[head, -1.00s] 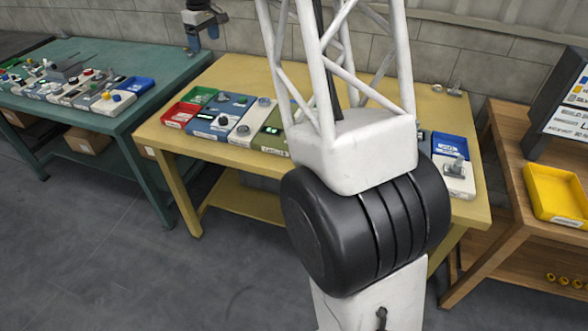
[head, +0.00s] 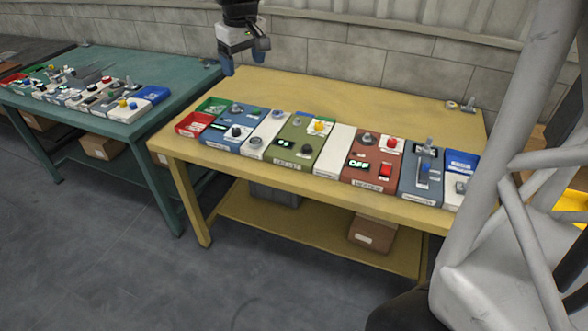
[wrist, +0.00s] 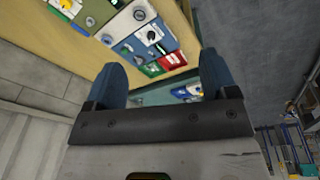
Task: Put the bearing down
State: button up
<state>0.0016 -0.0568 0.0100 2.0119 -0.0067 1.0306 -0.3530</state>
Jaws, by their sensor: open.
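My gripper (head: 243,60) hangs over the back left part of the yellow table (head: 300,95) in the head view. In the wrist view, its two blue fingers (wrist: 162,75) stand wide apart with nothing between them. I cannot surely identify the bearing in any view. A small round metal piece (head: 452,104) lies at the table's back right, well away from my gripper; it is too small to tell whether it is the bearing.
A row of modules and trays lines the table's front: red tray (head: 192,125), green tray (head: 213,105), olive module (head: 292,142), red-brown module (head: 372,160) and blue tray (head: 461,162). The table's back is mostly clear. A green table (head: 100,125) stands left.

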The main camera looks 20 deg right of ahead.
jog(key=s+f+m, duration=0.2)
jog(key=s+f, duration=0.2)
jog(key=s, duration=1.3)
jog(key=s+f+m+t, duration=0.1)
jog(key=s+f, duration=0.4)
jog(key=s, duration=1.2)
jog(key=shift+m, duration=0.6)
